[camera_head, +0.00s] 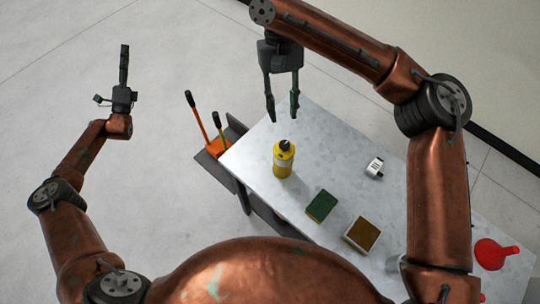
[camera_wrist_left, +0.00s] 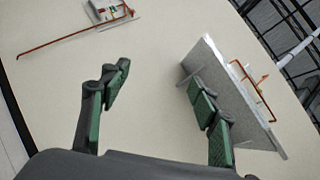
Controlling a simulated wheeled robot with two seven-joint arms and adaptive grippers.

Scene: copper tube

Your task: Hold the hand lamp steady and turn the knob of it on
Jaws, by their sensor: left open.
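A yellow cylinder with a black top (camera_head: 283,160), which looks like the hand lamp, stands upright on the grey metal table (camera_head: 260,140). Whether the black top is its knob is too small to tell. My right gripper (camera_head: 283,114) hangs over the far end of the table, beyond the yellow cylinder and apart from it. Its two fingers are spread with nothing between them. My left gripper (camera_head: 124,60) is off to the left over bare floor, far from the table. In the left wrist view its fingers (camera_wrist_left: 160,115) are open and empty.
On the table are a green block (camera_head: 321,206), a brown-topped block (camera_head: 362,235), a small white item (camera_head: 374,167) and a red funnel (camera_head: 494,254). An orange-handled tool (camera_head: 200,122) stands beside the table. The left wrist view shows a panel with copper tube (camera_wrist_left: 235,100).

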